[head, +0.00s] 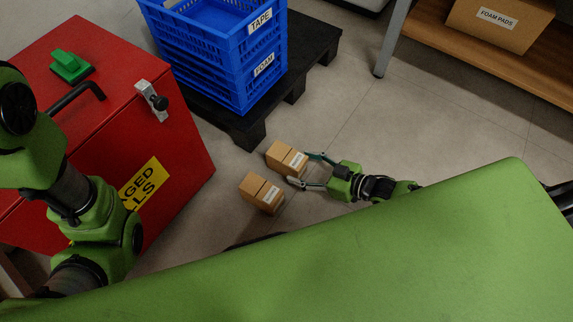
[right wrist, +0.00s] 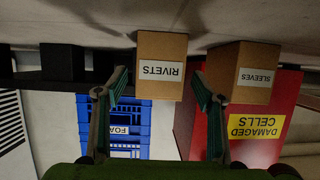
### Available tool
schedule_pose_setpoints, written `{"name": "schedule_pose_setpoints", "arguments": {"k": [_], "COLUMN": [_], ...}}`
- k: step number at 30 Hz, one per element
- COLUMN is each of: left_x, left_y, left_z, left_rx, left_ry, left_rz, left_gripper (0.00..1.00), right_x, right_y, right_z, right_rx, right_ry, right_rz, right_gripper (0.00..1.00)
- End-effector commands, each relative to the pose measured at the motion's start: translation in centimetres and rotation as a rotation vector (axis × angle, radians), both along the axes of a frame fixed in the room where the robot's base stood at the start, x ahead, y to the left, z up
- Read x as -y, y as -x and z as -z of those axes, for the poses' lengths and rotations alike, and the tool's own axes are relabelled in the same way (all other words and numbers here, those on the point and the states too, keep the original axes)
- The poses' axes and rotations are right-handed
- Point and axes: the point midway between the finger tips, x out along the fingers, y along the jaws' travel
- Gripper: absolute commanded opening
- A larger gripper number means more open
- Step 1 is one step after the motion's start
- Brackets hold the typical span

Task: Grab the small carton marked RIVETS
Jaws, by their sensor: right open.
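The small carton marked RIVETS (right wrist: 160,62) is a brown box with a white label. It appears upside down in the right wrist view, between the two fingers. In the head view it is the upper small carton (head: 283,157) on the floor. My right gripper (head: 301,169) is open and empty. Its fingertips are close to the carton's labelled side, one towards each side; contact cannot be told. A similar carton marked SLEEVES (right wrist: 240,75) stands beside it, the lower one in the head view (head: 259,192). My left gripper is out of view.
A red box marked for damaged cells (head: 125,120) stands left of the cartons. Blue crates (head: 230,65) stand on a black pallet (head: 247,130) behind them. A wooden shelf (head: 480,60) with a FOAM PADS carton (head: 497,38) is upper right. Floor right of the pallet is clear.

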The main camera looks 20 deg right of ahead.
Motion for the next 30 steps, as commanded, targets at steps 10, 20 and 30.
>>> {"name": "schedule_pose_setpoints", "arguments": {"k": [10, 20, 30], "left_x": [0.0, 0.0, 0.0], "left_y": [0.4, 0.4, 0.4], "left_z": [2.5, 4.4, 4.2], "left_rx": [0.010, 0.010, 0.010], "left_ry": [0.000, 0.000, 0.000], "left_rz": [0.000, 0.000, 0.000], "left_gripper": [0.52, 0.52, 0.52], "right_x": [-2.1, -3.9, -3.9], "right_y": [-2.5, -4.7, -4.7], "right_z": [1.0, 1.5, 1.4], "right_rx": [0.003, 0.001, 0.000], "right_ry": [-0.002, 0.001, 0.002], "right_rz": [-0.001, 0.001, 0.001], "right_gripper": [0.62, 0.62, 0.26]}}
